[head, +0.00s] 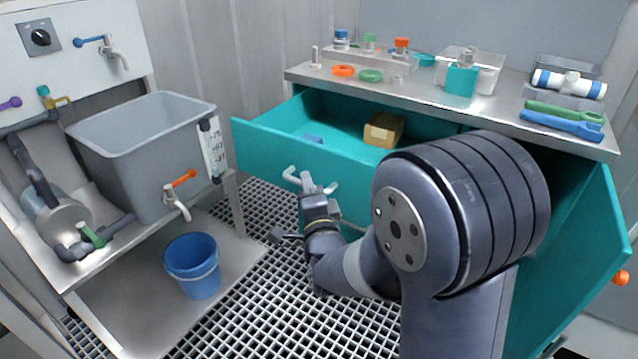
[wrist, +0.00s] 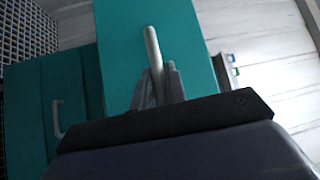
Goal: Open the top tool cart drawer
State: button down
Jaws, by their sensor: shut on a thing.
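The top tool cart drawer (head: 280,142) is teal and stands pulled out from the cart, so its inside shows. A brown box (head: 383,130) and a small blue thing (head: 313,139) lie in it. Its pale bar handle (head: 291,176) is on the front panel. My gripper (head: 308,183) is at the handle and shut on it. In the wrist view the handle (wrist: 151,45) runs up from between the fingers, against the teal drawer front (wrist: 185,45). My arm hides part of the drawer's right side in the head view.
The steel cart top (head: 480,106) holds rings, capped vessels and wrenches (head: 563,115). A teal door (head: 590,260) stands open at right. A grey tank (head: 140,150) on a bench and a blue bucket (head: 192,265) are at left. Grating floor (head: 262,215) lies between bench and cart.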

jog(key=shift+s+a, duration=0.35)
jog(key=shift+s, duration=0.1)
jog(key=c, duration=1.5)
grip_release()
jog(key=shift+o, duration=0.2)
jog(key=v, duration=1.1)
jog(key=shift+w, duration=0.15)
jog(key=x, duration=1.1)
jog(key=shift+w+d, duration=0.1)
jog(key=shift+d, duration=0.1)
